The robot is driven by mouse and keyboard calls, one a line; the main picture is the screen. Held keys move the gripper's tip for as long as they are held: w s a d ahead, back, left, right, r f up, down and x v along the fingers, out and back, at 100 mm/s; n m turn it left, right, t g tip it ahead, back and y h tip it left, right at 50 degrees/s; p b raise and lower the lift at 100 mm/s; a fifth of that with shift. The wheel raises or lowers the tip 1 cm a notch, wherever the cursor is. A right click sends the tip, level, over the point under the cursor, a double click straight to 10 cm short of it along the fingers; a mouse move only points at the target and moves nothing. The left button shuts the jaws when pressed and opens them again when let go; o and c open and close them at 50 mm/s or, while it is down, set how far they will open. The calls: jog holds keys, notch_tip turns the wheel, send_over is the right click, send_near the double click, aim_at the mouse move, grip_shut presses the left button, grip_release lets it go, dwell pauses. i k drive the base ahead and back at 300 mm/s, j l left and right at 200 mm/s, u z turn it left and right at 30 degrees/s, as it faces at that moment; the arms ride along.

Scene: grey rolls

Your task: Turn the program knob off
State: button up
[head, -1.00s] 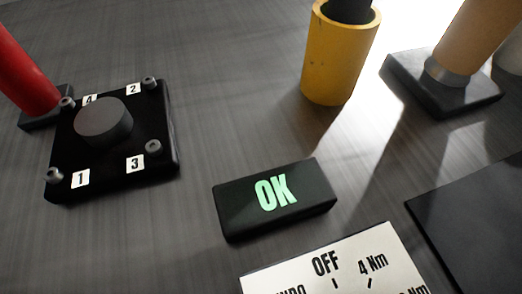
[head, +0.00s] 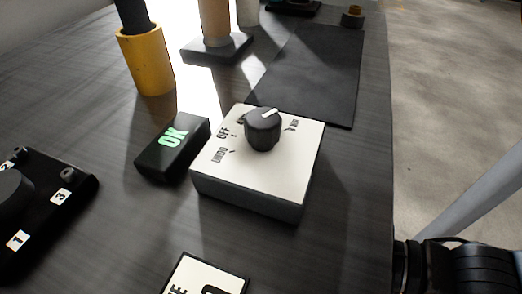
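The program knob (head: 262,131) is a dark round knob on top of a white-faced box (head: 240,180) in the middle of the head view. Its white pointer mark points to the upper right, away from the OFF label, which is printed left of the knob. UNDO is printed below OFF. Another label behind the knob is partly hidden, and one on the right is too small to read. My gripper is not in view. Black jointed parts at the lower right look like part of my arm, apart from the box.
A black display (head: 173,147) showing green OK stands left of the box. A numbered black plate (head: 45,215) lies at far left, and a white labelled piece (head: 212,275) at the bottom. A yellow cup (head: 147,62) and dark mat (head: 315,75) are behind. The table's right edge is close.

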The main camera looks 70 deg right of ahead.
aim_at(263, 128)
jog(key=k+u, duration=0.2)
jog(key=k, duration=0.35)
jog(key=k+j+u, duration=0.15)
jog(key=k, duration=0.35)
jog(key=k+j+u, duration=0.2)
jog(key=k, duration=0.3)
jog(key=j, duration=0.05)
